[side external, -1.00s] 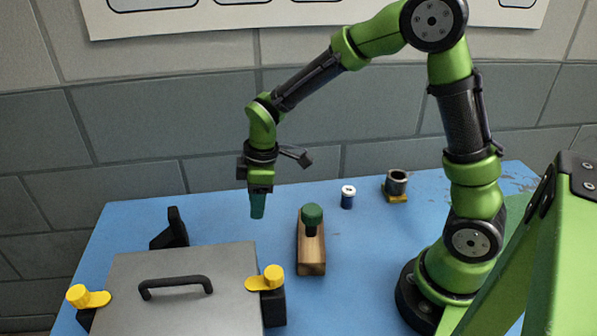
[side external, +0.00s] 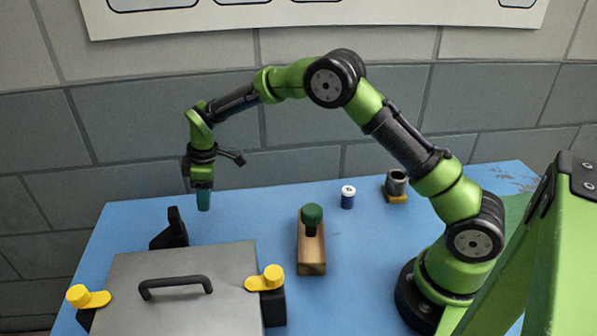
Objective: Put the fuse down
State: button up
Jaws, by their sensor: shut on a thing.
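My gripper (side external: 203,182) points down above the far left part of the blue table, behind the grey lid. It is shut on the fuse (side external: 204,201), a small teal piece that sticks out upright below the jaws. The fuse's upper part is hidden by the gripper. Its lower end is clear of the grey lid and appears to be in the air, to the right of a black upright bracket.
A grey lid (side external: 180,290) with a black handle and yellow clamps (side external: 266,279) fills the front left. A black bracket (side external: 171,230) stands behind it.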

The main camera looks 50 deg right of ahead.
jog(key=shift+w+a, duration=0.1)
jog(key=shift+w, duration=0.3)
jog(key=shift+f, duration=1.75)
jog(key=shift+f, duration=0.15)
jog(key=o, duration=1.1)
jog(key=shift+c, duration=0.2)
